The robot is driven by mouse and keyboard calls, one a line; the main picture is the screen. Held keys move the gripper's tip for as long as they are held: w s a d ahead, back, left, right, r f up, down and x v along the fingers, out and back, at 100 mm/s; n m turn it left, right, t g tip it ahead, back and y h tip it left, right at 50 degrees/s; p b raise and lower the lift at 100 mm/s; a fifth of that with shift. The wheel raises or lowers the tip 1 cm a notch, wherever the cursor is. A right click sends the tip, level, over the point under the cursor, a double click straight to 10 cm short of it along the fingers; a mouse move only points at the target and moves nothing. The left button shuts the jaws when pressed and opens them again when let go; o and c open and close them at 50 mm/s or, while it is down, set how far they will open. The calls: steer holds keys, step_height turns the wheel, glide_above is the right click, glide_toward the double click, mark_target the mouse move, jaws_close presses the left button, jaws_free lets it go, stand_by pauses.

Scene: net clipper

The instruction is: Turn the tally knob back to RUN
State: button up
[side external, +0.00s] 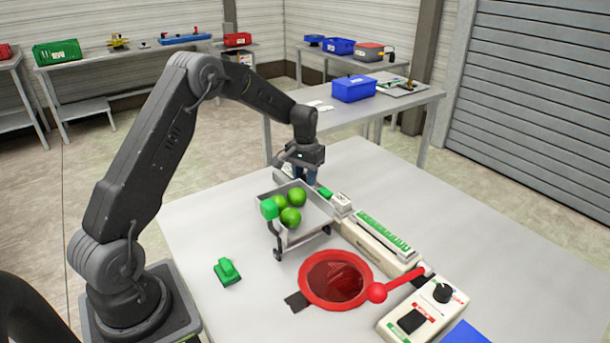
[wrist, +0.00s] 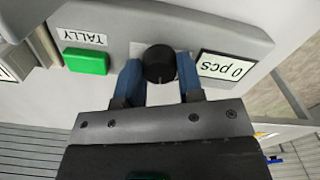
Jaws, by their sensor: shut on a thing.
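The tally knob (wrist: 160,62) is a round black knob on a pale grey panel (wrist: 225,32). My gripper (wrist: 160,72) has one blue finger on each side of it and is shut on it. The panel carries a TALLY label (wrist: 85,37), a green button (wrist: 86,61) and a display reading 0 pcs (wrist: 225,68). I cannot make out a RUN mark or the knob's pointer. In the side view my gripper (side external: 305,177) reaches down behind the metal tray, and the knob is hidden there.
The metal tray (side external: 306,232) holds several green fruits (side external: 291,217). A red-rimmed bowl or net (side external: 335,280) lies in front. A control box (side external: 425,310) with another black knob (side external: 442,292) stands front right. The table's right side (side external: 480,225) is clear.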

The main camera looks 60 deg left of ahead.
mark_target(305, 177)
steer(key=shift+n, duration=2.3)
steer(key=o, duration=0.9)
steer(key=shift+r, duration=6.9)
